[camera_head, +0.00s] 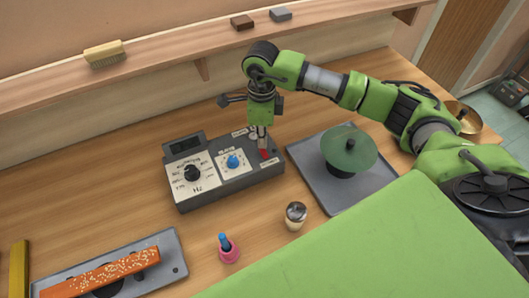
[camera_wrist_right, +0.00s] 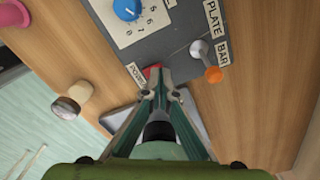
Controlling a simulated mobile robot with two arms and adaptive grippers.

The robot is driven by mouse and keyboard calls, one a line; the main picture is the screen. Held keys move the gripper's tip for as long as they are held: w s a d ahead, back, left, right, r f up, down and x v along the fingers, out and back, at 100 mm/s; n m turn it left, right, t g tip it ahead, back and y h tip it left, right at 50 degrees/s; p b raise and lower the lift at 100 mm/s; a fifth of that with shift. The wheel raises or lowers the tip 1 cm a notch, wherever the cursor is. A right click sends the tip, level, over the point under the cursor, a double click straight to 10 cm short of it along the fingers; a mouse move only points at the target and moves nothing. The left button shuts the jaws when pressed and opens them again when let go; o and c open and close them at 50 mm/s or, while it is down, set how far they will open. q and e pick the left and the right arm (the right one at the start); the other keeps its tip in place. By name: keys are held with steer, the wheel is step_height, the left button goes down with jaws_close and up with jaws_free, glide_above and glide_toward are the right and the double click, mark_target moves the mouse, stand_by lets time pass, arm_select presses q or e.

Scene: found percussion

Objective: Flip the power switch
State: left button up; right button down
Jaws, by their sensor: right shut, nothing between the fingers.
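The grey control box (camera_head: 210,199) stands on the wooden bench in the middle of the head view. Its red power switch (camera_head: 264,154) is at the box's near right corner; it also shows in the wrist view (camera_wrist_right: 151,71), beside a label reading POWER. My right gripper (camera_head: 262,141) is shut and empty, pointing down with its tips at the red switch. In the wrist view its fingertips (camera_wrist_right: 161,78) partly cover the switch, so its tilt and any contact cannot be told. My left gripper is not in view.
The box also bears a black dial (camera_head: 192,172), a blue knob (camera_head: 233,161) and an orange-tipped PLATE/BAR lever (camera_wrist_right: 209,65). A green disc (camera_head: 350,146) on a grey tray stands right. A shaker (camera_head: 295,215) and a pink holder (camera_head: 229,252) stand in front.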

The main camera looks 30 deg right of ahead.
mark_target(262, 150)
steer(key=shift+f, duration=0.15)
stand_by(0.6)
steer(key=shift+f+b, duration=1.1)
steer(key=shift+b, duration=0.05)
stand_by(0.3)
steer(key=shift+s+r, duration=0.1)
steer(key=shift+r, duration=0.05)
steer(key=shift+w+r+p, duration=0.2)
steer(key=shift+r+p, duration=0.35)
steer(key=shift+r, duration=0.25)
steer(key=shift+s+r+p, duration=0.1)
steer(key=shift+r+p, duration=1.1)
steer(key=shift+r, duration=1.4)
